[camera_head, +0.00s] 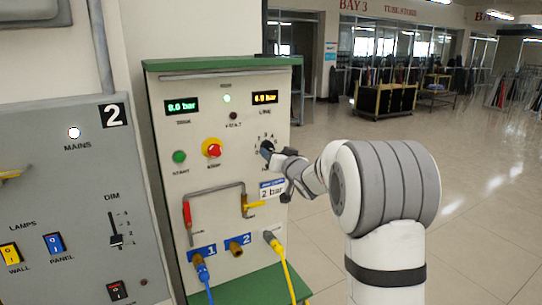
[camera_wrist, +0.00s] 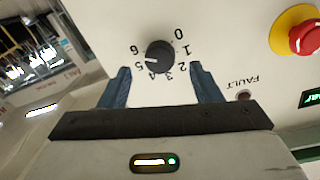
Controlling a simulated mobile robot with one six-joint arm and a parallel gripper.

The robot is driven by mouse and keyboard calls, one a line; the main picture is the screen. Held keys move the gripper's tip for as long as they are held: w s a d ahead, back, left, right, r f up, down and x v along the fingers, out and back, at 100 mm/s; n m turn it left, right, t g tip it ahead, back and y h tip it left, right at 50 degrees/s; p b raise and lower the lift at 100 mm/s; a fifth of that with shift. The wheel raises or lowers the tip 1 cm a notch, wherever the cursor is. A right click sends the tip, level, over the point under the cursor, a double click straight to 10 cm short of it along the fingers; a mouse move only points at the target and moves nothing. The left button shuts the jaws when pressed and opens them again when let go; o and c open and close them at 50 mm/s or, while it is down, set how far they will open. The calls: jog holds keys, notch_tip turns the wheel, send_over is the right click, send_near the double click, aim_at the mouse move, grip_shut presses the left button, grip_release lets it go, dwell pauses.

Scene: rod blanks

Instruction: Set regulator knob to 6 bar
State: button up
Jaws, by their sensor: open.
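The black regulator knob (camera_wrist: 160,56) is on the panel face, ringed by numbers 0 to 6. Its white pointer mark points left in the wrist view, close to the 5. In the head view the knob (camera_head: 266,148) is at the panel's right, partly covered by my gripper. My gripper (camera_wrist: 160,68) is open, with one blue fingertip on each side of the knob and gaps between. How deep the fingers reach around it is unclear. The LINE display (camera_head: 265,97) above is lit amber; its first digit is hard to read, followed by .9 bar.
Left of the knob are a red stop button on yellow (camera_head: 212,148) and a green start button (camera_head: 179,157). Hoses hang at the bottom. The floor at right is open.

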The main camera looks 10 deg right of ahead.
jog(key=v, duration=0.3)
jog(key=shift+s+d+b, duration=0.15)
jog(key=shift+s+b, duration=0.2)
jog(key=s+f+g+h, duration=0.1)
jog(key=s+f+g, duration=0.3)
jog(key=s, duration=1)
jog(key=s+a+f+g+h, duration=0.1)
jog(key=s+f+g, duration=0.4)
jog(key=s, duration=0.9)
jog(key=s+a+f+g+h, duration=0.1)
jog(key=s+f+g, duration=0.3)
jog(key=s, duration=1)
jog(key=shift+s+f+g+h, duration=0.25)
jog(key=shift+s+g+h, duration=0.1)
jog(key=shift+h, duration=0.35)
